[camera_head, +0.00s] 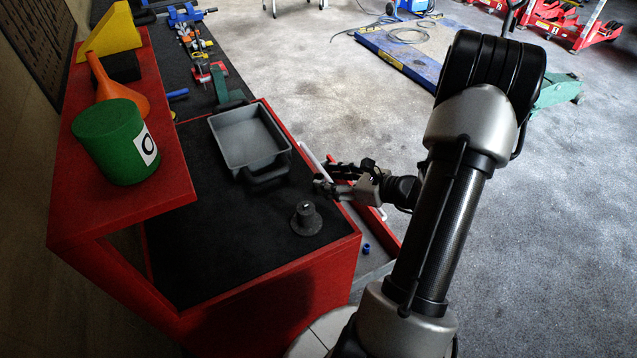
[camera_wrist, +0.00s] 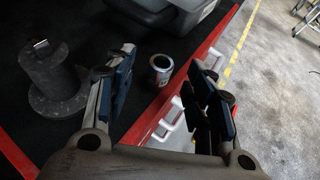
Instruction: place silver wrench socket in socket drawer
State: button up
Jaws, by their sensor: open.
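The silver wrench socket (camera_wrist: 161,68) stands upright on the black cabinet top (camera_wrist: 95,25) in the wrist view, close to its red edge. It is a short cylinder with a dark hollow top and a small coloured marking. My gripper (camera_wrist: 160,62) is open, with one finger on each side of the socket in that picture; I see no contact. In the head view my gripper (camera_head: 325,176) is over the right edge of the cabinet top, and I cannot make out the socket there. An open drawer (camera_head: 372,268) juts out on the right, partly hidden by my arm.
A dark flanged cylinder (camera_head: 306,217) stands left of my gripper and shows in the wrist view (camera_wrist: 52,82). A grey tray (camera_head: 247,137) sits behind. A small blue piece (camera_head: 366,248) lies in the drawer. A red shelf (camera_head: 160,190) holds a green can (camera_head: 105,140) and orange funnel (camera_head: 125,92).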

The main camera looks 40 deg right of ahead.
aim_at(319, 177)
jog(key=b+x, duration=0.1)
jog(key=x, duration=0.3)
jog(key=shift+w+f, duration=0.1)
jog(key=shift+w, duration=0.3)
jog(key=shift+c, duration=0.5)
grip_shut()
